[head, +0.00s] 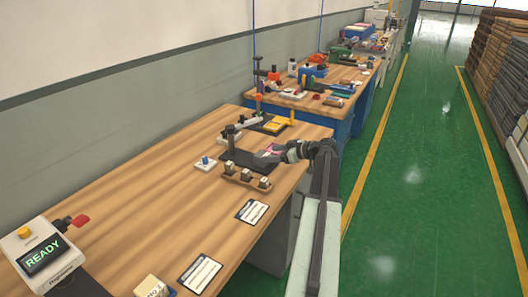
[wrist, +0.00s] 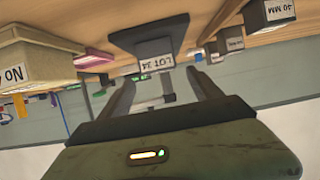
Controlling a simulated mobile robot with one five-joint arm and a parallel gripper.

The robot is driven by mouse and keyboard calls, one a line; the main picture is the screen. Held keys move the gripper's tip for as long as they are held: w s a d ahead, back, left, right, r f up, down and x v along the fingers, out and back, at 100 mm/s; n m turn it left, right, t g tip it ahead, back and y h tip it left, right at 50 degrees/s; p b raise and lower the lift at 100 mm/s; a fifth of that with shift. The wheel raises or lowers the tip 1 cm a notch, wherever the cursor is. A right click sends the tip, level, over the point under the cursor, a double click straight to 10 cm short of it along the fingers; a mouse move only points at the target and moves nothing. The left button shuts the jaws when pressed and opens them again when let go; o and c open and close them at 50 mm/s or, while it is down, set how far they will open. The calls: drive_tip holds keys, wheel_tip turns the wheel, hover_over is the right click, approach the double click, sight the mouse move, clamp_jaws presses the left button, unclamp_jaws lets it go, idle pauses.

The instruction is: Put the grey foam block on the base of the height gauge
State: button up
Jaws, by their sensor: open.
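My gripper (head: 270,157) is open over the bench by a dark mat, with nothing between its fingers. In the wrist view, which looks upside down, its two fingers (wrist: 160,95) stand apart. A dark grey block (wrist: 140,45) labelled LOT 34 is ahead of them, near the gap; whether it is the foam block is not certain.
A wooden rack (head: 246,181) with small blocks stands in front of the mat. A block marked 40 MM (wrist: 270,14), a pink item (wrist: 93,60) and a tan box (wrist: 35,55) flank my fingers. The bench is bare at left centre.

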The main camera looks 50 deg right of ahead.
drive_tip(key=p+v, duration=0.1)
drive_tip(key=v, duration=0.5)
drive_tip(key=shift+s+p, duration=0.2)
drive_tip(key=shift+p, duration=0.15)
